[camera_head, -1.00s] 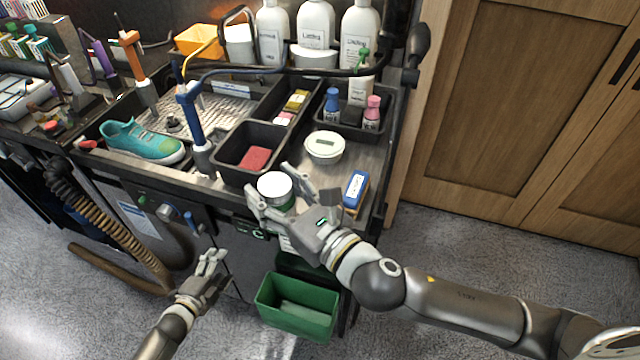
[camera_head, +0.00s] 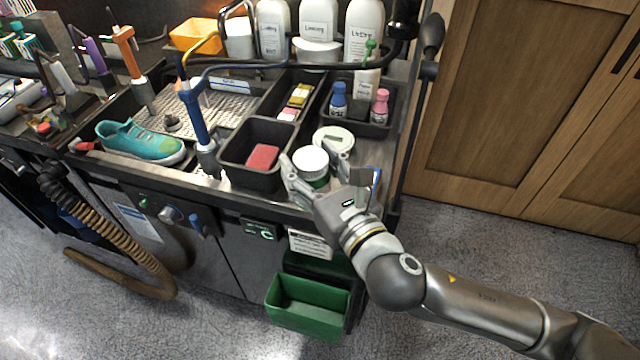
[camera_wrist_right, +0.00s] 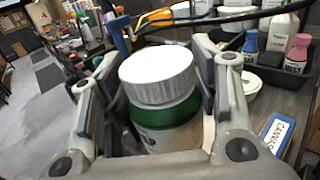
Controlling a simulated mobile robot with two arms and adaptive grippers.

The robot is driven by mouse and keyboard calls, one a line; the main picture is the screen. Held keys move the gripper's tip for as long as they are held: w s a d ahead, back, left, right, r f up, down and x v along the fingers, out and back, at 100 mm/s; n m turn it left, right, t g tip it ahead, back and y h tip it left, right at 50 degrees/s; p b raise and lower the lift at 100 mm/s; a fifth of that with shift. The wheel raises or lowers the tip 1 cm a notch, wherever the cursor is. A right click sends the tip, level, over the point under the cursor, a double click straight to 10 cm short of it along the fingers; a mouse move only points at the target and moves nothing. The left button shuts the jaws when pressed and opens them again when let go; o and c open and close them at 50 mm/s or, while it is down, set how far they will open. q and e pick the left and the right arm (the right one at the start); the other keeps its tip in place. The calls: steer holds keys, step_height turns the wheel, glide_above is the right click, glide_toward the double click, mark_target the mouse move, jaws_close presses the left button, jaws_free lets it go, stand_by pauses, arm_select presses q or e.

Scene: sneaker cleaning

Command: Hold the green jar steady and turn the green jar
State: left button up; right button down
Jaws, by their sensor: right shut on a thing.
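The green jar (camera_head: 312,183) has a white ribbed lid (camera_head: 310,160) and stands upright at the front of the bench. In the right wrist view the jar (camera_wrist_right: 165,118) shows a green band under the lid and a pale label below. My right gripper (camera_head: 318,172) is shut on the jar, with a finger on each side of it; in the wrist view the fingers flank the jar. The jar's lower part is hidden by the gripper. My left gripper is not in view.
A black bin with a red sponge (camera_head: 263,157) stands left of the jar. A round white tin (camera_head: 334,139) is behind it. A blue-and-white box (camera_wrist_right: 277,134) lies at the right. A teal shoe (camera_head: 142,142) lies at the left, and a green bin (camera_head: 308,308) hangs below.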

steer(key=shift+w, duration=0.35)
steer(key=shift+w+d+f+b, duration=0.1)
steer(key=shift+w+f+b, duration=0.45)
steer(key=shift+w+f, duration=6.05)
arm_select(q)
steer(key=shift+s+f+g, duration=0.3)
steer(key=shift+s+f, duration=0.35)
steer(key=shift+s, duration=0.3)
arm_select(e)
steer(key=shift+w+r, duration=0.1)
steer(key=shift+r, duration=0.05)
